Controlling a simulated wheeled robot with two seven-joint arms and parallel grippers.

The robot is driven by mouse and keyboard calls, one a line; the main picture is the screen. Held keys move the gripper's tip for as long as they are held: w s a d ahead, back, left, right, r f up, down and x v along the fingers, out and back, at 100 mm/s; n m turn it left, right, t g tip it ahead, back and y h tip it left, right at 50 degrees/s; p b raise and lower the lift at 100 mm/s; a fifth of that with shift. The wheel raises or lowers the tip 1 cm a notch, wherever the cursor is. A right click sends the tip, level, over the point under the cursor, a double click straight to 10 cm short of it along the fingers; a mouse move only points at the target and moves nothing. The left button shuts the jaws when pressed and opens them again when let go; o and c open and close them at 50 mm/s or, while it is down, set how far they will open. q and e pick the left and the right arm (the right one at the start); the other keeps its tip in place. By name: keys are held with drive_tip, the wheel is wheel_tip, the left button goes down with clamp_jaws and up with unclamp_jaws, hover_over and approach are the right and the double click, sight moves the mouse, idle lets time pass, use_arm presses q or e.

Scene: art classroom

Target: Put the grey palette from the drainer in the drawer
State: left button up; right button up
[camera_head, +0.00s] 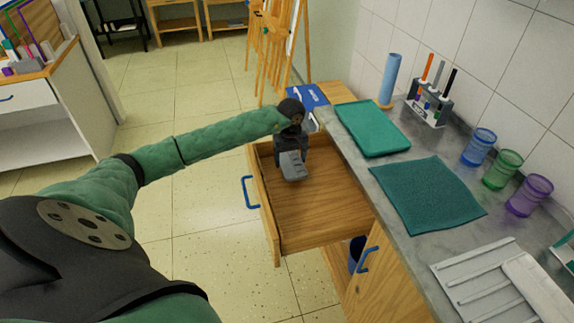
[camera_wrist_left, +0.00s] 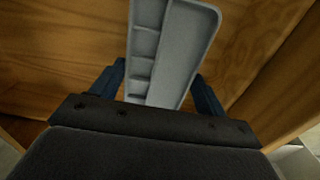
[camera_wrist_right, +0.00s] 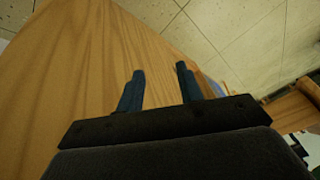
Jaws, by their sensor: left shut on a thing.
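The grey palette (camera_head: 292,165) is in my left gripper (camera_head: 290,150), over the far end of the open drawer (camera_head: 318,205). In the left wrist view the palette (camera_wrist_left: 172,50) shows its row of small wells, and it sits between the two fingers of the gripper (camera_wrist_left: 160,90), which are shut on it. Wooden drawer surfaces lie behind it; I cannot tell whether it touches the drawer floor. The drainer (camera_head: 480,290) is at the lower right of the counter. My right gripper (camera_wrist_right: 160,85) is open and empty in the right wrist view, near a wooden surface.
The counter holds a teal tray (camera_head: 372,128), a teal cloth (camera_head: 427,194), a pen holder (camera_head: 428,104), a blue roll (camera_head: 390,78), and blue, green and purple cups (camera_head: 502,169). A blue handle (camera_head: 250,192) sticks out from the drawer front. An easel (camera_head: 277,45) stands behind.

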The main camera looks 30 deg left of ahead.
sight(286, 162)
use_arm(q)
drive_tip(key=shift+a+f, duration=0.3)
drive_tip(key=shift+a, duration=0.2)
drive_tip(key=shift+a+f, duration=0.3)
drive_tip(key=shift+a, duration=0.2)
drive_tip(key=shift+f+p, duration=0.4)
drive_tip(key=shift+f, duration=0.2)
wheel_tip(286, 162, down, 2)
drive_tip(key=shift+f+p, duration=0.1)
drive_tip(key=shift+p, duration=0.25)
drive_tip(key=shift+f, duration=0.4)
drive_tip(key=o, duration=1)
use_arm(e)
drive_tip(key=shift+s+d+r+g+h, duration=0.15)
drive_tip(key=shift+s+d+r, duration=0.05)
drive_tip(key=shift+d+r, duration=0.3)
drive_tip(key=shift+s+d+r+g+h, duration=0.15)
drive_tip(key=shift+s+d+r, duration=0.05)
drive_tip(key=shift+d+r, duration=0.3)
